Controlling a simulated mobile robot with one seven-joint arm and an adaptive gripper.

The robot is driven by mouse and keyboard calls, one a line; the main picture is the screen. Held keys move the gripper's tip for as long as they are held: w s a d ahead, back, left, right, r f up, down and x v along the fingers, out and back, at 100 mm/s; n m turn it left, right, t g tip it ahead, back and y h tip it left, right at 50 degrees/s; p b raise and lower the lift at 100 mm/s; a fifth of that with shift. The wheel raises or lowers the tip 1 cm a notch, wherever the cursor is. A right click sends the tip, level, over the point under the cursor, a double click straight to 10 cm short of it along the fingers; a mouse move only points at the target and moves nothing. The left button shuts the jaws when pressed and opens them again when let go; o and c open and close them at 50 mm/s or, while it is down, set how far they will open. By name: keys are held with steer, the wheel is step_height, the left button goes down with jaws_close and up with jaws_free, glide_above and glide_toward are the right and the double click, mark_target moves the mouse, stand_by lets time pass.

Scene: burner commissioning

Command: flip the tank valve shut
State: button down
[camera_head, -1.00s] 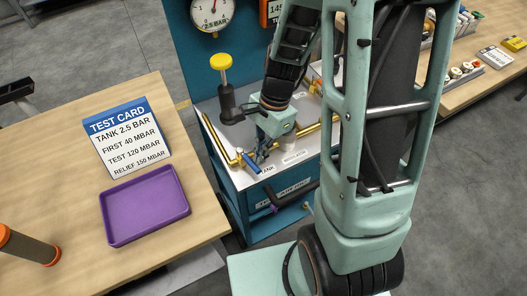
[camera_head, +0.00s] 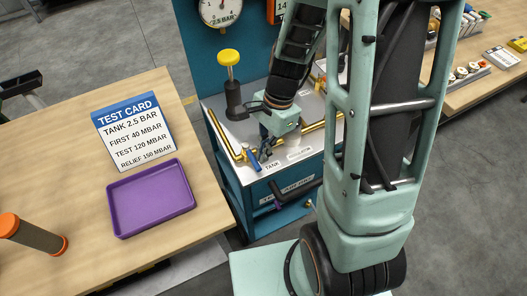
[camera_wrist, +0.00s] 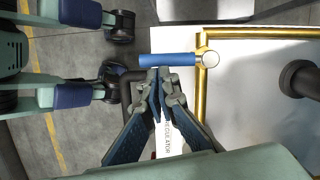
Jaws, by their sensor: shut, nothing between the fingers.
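The tank valve's blue lever (camera_wrist: 167,60) shows in the wrist view, joined to a round pivot on the brass pipe (camera_wrist: 201,90). The lever lies crosswise to the pipe run beside it. In the head view the blue lever (camera_head: 254,161) is small, at the front left of the bench top by the TANK label (camera_head: 272,167). My gripper (camera_wrist: 162,72) is shut and empty, its fingertips right at the lever's near side; I cannot tell whether they touch. In the head view my gripper (camera_head: 265,153) is just right of the lever.
A black post with a yellow knob (camera_head: 229,57) stands behind the valve, and a pressure gauge (camera_head: 220,10) is on the blue panel. A purple tray (camera_head: 150,199) and a test card (camera_head: 133,131) are on the wooden table at left. A dark hose handle hangs at the bench front.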

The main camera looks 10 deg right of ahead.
steer(key=s+p+v, duration=0.1)
steer(key=p+v, duration=0.7)
steer(key=v, duration=0.2)
steer(key=shift+w, duration=0.3)
steer(key=shift+d, duration=0.2)
